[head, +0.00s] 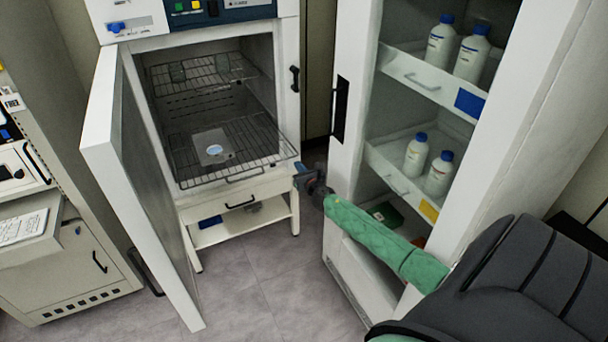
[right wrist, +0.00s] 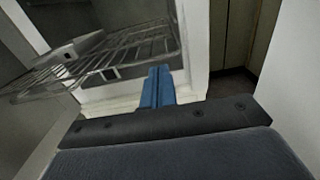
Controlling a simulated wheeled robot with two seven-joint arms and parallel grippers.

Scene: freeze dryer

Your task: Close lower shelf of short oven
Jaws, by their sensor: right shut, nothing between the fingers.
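The short oven (head: 186,40) stands at the back centre with its door (head: 120,170) swung open to the left. Its lower wire shelf (head: 262,150) is slid partly out past the front opening and carries a small light box with a round blue-white mark (head: 212,147). The upper wire shelf (head: 200,75) sits inside. My right gripper (head: 300,172) is beside the shelf's front right corner; its blue fingers (right wrist: 157,88) are shut and empty. In the right wrist view the wire shelf (right wrist: 110,55) lies left of the fingers. Contact cannot be told. My left gripper is not in view.
A white cabinet (head: 345,150) with open shelves of bottles (head: 440,40) stands close on the right, beside my right arm. Grey floor (head: 275,270) is clear in front.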

